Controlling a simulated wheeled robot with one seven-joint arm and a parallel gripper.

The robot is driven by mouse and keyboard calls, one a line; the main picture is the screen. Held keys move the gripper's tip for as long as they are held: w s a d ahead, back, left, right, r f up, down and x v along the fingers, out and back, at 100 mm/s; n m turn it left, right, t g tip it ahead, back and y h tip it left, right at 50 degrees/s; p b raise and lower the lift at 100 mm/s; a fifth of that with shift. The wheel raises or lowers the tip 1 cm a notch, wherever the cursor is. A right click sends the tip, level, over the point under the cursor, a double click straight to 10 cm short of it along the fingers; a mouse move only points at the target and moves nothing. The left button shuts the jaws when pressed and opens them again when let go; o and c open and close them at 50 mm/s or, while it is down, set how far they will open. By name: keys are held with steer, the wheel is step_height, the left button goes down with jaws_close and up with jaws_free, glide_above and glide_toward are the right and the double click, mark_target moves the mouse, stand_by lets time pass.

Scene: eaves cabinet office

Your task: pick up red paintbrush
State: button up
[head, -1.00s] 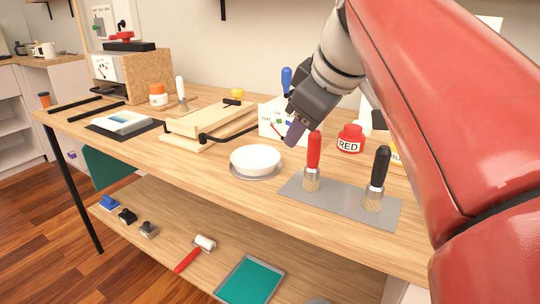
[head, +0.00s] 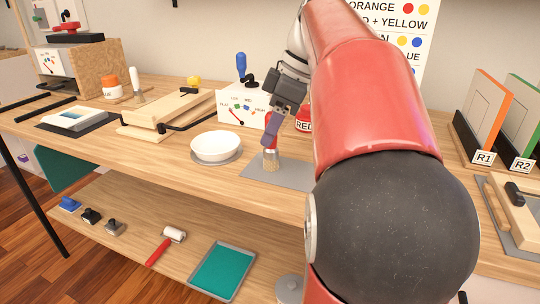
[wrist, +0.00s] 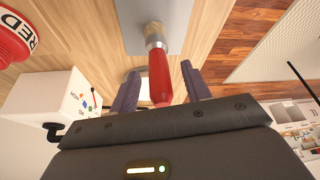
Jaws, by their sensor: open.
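The red paintbrush stands upright, bristles down, on a grey mat (head: 290,175) on the workbench; its bristles and a bit of red handle (head: 270,162) show in the head view. My gripper (head: 271,136) is at its handle from above and hides the upper part. In the wrist view the red handle (wrist: 158,78) lies between the two purple fingers of my gripper (wrist: 161,85). The fingers are open, with a gap on each side of the handle.
A white bowl (head: 216,146) stands just left of the brush. A red paint jar (head: 304,119) and a white control box (head: 240,104) are behind it. Framed panels (head: 484,118) stand at the right. My arm hides the bench's right middle.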

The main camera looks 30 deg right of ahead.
steer(key=x, duration=0.2)
steer(key=shift+f, duration=0.3)
jaws_close()
steer(key=shift+r, duration=0.15)
